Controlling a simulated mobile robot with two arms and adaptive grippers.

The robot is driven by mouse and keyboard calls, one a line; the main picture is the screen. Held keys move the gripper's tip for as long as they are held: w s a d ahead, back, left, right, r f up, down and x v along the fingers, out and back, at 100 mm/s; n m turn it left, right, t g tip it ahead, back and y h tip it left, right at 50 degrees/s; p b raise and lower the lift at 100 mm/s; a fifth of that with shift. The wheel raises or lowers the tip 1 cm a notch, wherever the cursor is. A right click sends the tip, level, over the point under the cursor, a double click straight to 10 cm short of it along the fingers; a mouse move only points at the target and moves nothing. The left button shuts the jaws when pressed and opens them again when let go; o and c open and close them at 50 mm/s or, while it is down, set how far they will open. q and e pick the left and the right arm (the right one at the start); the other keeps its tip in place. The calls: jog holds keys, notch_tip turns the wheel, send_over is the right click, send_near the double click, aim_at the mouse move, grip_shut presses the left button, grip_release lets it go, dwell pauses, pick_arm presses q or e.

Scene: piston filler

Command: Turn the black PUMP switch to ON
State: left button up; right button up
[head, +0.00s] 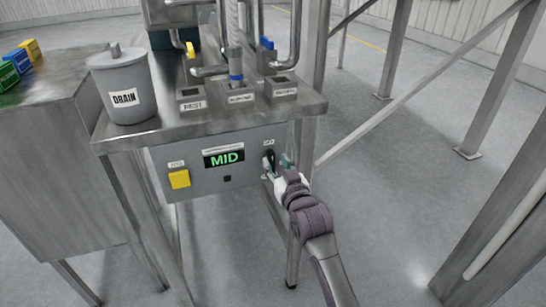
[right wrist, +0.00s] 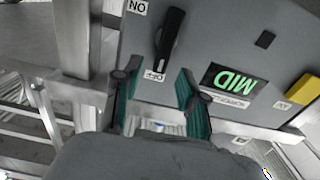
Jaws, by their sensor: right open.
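The black PUMP switch (right wrist: 170,38) is a long lever on the grey front panel (right wrist: 225,30). In the right wrist view its lower end lies close to the OFF label (right wrist: 154,76), and the ON label (right wrist: 138,7) is near the top edge. In the head view the switch (head: 269,155) is partly hidden by my right gripper (head: 279,166). In the right wrist view my right gripper (right wrist: 157,96) is open, its two teal-padded fingers apart. The lever lies ahead of the gap between them, with nothing seen gripped. My left gripper is out of view.
A green MID display (head: 224,158) and a yellow button (head: 179,179) are on the same panel. Above, the metal table (head: 215,118) carries a DRAIN pot (head: 124,90), labelled blocks and pipes. A table leg stands beside my right arm.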

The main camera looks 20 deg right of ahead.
aim_at(272, 157)
jog(key=shift+w, duration=1.65)
grip_shut()
